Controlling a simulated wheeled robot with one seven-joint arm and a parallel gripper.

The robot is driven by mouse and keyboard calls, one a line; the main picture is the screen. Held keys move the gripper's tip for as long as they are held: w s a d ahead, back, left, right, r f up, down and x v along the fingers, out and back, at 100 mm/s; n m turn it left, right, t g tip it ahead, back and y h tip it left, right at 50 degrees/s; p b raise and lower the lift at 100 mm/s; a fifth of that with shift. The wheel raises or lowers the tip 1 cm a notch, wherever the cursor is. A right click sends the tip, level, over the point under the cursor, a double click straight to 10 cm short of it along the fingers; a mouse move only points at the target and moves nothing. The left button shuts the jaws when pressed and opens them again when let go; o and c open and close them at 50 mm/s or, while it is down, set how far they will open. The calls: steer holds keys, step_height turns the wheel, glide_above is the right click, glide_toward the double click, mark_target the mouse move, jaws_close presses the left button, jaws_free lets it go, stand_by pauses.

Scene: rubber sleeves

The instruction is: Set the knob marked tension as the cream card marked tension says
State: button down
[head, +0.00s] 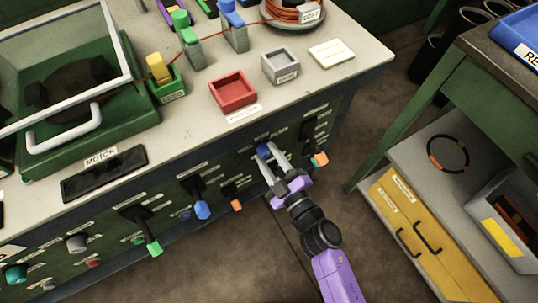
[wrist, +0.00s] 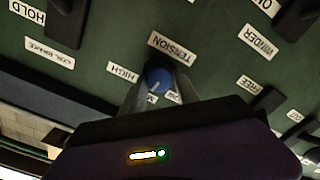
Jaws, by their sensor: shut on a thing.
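The blue tension knob (head: 264,150) is on the green front panel of the bench. In the wrist view the knob (wrist: 158,77) sits beside an upside-down plate reading TENSION (wrist: 173,47). A HIGH plate (wrist: 122,71) is on its left; other small plates below it are partly hidden by my fingers. A pale mark on the knob points toward the lower left of the wrist view. My gripper (head: 268,157) is shut on the knob, one finger on each side. A cream card (head: 331,53) lies on the bench top at the right; its writing is too small to read.
A red tray (head: 233,91) and a grey tray (head: 280,66) stand on the bench top. A shelf with yellow drawers (head: 408,222) stands at the right.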

steer(key=n, duration=0.3)
steer(key=n+b, duration=0.1)
steer(key=n, duration=0.2)
steer(key=shift+a+f+n, duration=0.1)
steer(key=shift+f+n, duration=0.1)
steer(key=shift+n, duration=0.1)
steer(key=n+b, duration=0.1)
steer(key=n, duration=0.4)
steer(key=shift+s+b, duration=0.1)
steer(key=shift+b, duration=0.2)
steer(key=c, duration=0.9)
jaws_free()
steer(key=v, duration=0.7)
steer(key=shift+s+d, duration=0.25)
steer(key=shift+s, duration=0.05)
